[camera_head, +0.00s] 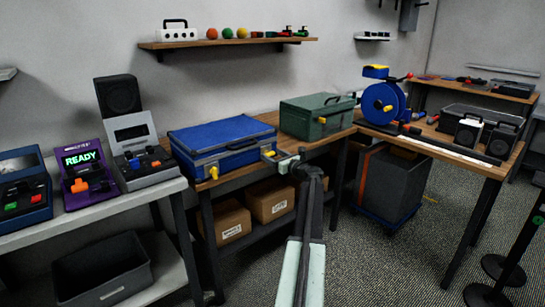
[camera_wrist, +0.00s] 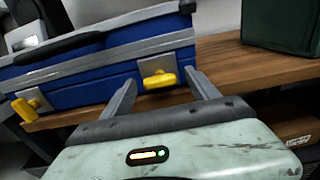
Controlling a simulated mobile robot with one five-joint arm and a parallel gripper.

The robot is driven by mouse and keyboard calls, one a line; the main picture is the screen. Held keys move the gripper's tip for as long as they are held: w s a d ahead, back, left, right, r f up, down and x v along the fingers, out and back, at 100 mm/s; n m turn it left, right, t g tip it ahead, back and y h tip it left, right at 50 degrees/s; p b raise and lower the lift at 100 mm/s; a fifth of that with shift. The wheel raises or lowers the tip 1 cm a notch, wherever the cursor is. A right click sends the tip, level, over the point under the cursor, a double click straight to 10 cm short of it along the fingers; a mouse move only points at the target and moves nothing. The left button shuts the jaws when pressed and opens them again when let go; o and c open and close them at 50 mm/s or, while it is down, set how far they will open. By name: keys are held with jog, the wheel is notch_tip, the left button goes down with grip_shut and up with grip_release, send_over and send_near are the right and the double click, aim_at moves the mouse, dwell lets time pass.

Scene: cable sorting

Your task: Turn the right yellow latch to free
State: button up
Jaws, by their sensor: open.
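The blue case (camera_head: 225,148) lies closed on the wooden bench, with two yellow latches on its front. The right yellow latch (camera_head: 268,154) is close to my gripper (camera_head: 284,158). In the wrist view, the right yellow latch (camera_wrist: 160,80) sits on a pale plate, its handle roughly level. The left yellow latch (camera_head: 213,172) also shows in the wrist view (camera_wrist: 24,108), slanting downward. My gripper (camera_wrist: 160,77) is open and empty, its fingers appearing on either side of the right latch. I cannot tell whether they touch it.
A green case (camera_head: 308,116) with a yellow latch stands to the right on the wooden bench (camera_wrist: 240,64). Cardboard boxes (camera_head: 270,203) sit on the shelf below. A purple device (camera_head: 86,186) showing READY stands on the left table.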

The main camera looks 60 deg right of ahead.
jog(key=c, duration=1.2)
jog(key=shift+d, duration=0.1)
jog(key=shift+c, duration=0.8)
